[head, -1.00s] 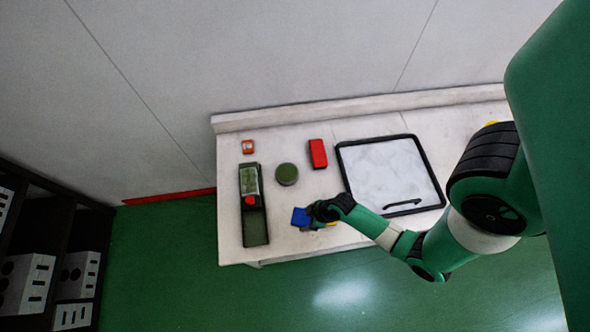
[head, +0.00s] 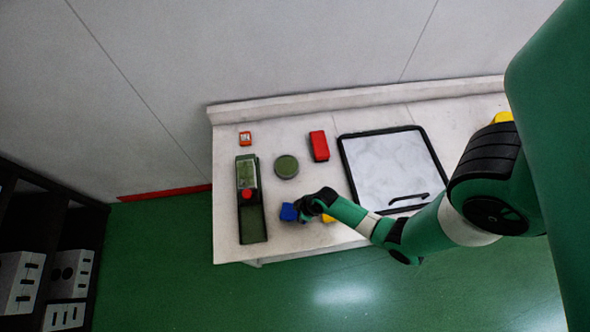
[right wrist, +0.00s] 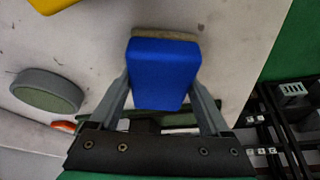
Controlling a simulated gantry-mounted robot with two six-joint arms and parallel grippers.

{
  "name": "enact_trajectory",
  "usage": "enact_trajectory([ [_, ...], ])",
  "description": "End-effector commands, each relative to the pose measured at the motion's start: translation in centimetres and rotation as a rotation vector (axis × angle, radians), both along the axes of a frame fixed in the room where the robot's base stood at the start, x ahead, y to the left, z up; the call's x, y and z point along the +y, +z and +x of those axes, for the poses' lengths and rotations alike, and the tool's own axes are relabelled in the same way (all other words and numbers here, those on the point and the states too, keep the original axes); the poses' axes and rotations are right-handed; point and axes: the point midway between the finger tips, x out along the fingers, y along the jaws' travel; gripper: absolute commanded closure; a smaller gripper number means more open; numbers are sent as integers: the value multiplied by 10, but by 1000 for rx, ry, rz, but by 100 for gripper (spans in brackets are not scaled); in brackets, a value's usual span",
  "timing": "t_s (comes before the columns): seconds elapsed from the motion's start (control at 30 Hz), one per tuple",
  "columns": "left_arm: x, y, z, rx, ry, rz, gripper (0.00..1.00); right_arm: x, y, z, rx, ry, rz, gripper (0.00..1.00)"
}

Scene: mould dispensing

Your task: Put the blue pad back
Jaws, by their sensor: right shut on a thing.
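The blue pad (head: 289,212) is near the front edge of the white table in the head view. In the right wrist view the blue pad (right wrist: 163,74) sits between the two fingers, with a tan layer along its far edge. My right gripper (head: 300,207) is shut on the pad. Its fingers (right wrist: 160,95) also show in the right wrist view. Whether the pad touches the table I cannot tell. My left gripper is not in view.
A green device with a red knob (head: 249,196) lies left of the pad. A round green-topped disc (head: 286,166), a red block (head: 319,146), an orange box (head: 245,138) and a black-framed tray (head: 394,170) lie on the table (head: 290,240). A yellow thing (head: 328,218) is partly hidden by my arm.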

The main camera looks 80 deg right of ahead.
Motion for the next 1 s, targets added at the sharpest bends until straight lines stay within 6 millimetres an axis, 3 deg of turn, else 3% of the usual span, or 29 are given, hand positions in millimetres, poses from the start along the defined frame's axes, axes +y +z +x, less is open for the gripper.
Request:
enact_trajectory([
  [0.07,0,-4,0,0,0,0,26,0,-4,0,0,0,0,71],
  [0.1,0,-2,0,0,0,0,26,0,-3,0,0,0,0,12],
  [0.17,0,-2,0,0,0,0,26,0,-2,0,0,0,0,1],
  [0.53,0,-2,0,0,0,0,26,0,-2,0,1,-1,-2,0],
  [0.67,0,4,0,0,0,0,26,-1,6,-2,0,-1,-2,0],
  [0.8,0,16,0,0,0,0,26,0,32,-13,-1,-3,-1,0],
  [1.0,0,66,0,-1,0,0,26,1,83,-31,1,-4,1,0],
])
